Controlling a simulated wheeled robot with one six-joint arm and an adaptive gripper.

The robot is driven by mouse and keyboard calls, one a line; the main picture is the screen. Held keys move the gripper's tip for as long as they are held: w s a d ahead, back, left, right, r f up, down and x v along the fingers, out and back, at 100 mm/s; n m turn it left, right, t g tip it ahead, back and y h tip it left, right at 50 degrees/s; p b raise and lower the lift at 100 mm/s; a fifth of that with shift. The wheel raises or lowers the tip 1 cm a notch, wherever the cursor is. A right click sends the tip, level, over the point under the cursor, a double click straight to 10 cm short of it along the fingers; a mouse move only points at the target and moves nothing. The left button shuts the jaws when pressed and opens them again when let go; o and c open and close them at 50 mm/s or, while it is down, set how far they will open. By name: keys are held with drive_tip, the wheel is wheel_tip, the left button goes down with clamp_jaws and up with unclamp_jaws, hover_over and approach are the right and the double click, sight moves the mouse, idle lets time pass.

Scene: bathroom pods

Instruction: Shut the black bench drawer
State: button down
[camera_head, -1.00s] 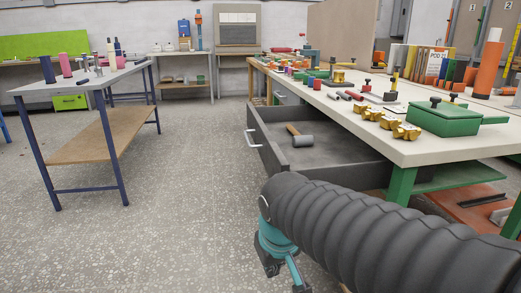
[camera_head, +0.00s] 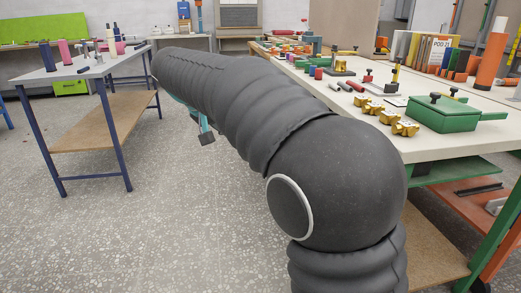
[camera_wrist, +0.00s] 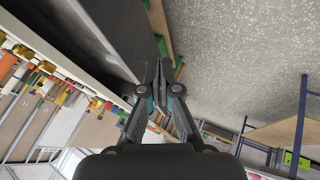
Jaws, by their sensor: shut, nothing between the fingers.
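The black bench drawer (camera_wrist: 124,32) shows in the wrist view as a dark panel at the upper left, under the pale bench top (camera_wrist: 52,48). In the head view my arm hides the drawer, so I cannot tell how far out it stands now. My gripper (camera_wrist: 160,66) is shut and empty in the wrist view, with its fingertips close to the drawer's lower edge in the picture. I cannot tell whether they touch it. In the head view only a small part of my gripper (camera_head: 206,137) shows below my arm.
The white bench (camera_head: 365,118) with green legs carries a green box (camera_head: 441,114), brass blocks and many small items. A blue-legged table (camera_head: 95,72) stands at the left. The speckled floor between them is clear.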

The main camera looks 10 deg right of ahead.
drive_tip(key=w+d+f, duration=0.3)
drive_tip(key=d+f, duration=0.5)
drive_tip(key=shift+w+d, duration=0.35)
drive_tip(key=shift+d, duration=0.05)
idle(0.4)
